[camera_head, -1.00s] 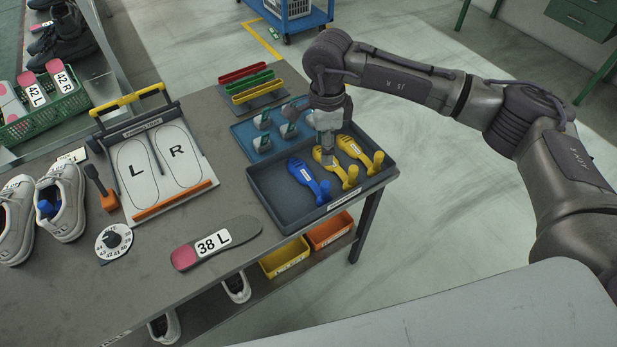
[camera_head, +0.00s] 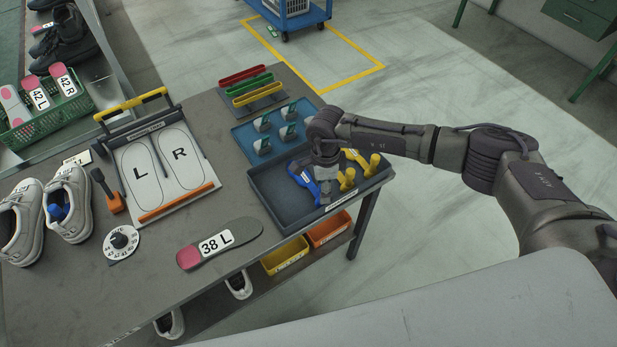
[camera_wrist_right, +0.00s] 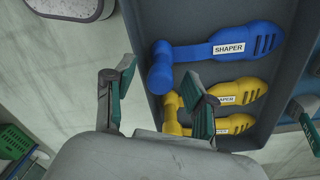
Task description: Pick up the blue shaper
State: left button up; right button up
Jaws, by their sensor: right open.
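The blue shaper (camera_head: 300,174) lies in the dark tray (camera_head: 262,195) at the table's right end, partly hidden by my right gripper in the head view. In the right wrist view the blue shaper (camera_wrist_right: 225,42) lies flat, its label readable and its knob end nearest the fingers. My right gripper (camera_head: 324,196) is over the tray, close to the blue shaper. In the right wrist view its fingers (camera_wrist_right: 157,90) are spread apart with nothing between them. Two yellow shapers (camera_head: 362,161) lie beside the blue one. My left gripper is not in view.
The blue tray (camera_head: 243,140) with several grey-green pieces adjoins the dark tray. An insole marked 38 L (camera_head: 222,243), a dial (camera_head: 121,241) and an L/R board (camera_head: 165,165) lie to the left. A pair of light shoes (camera_head: 68,205) stands at far left.

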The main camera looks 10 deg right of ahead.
grip_shut()
dwell(0.3)
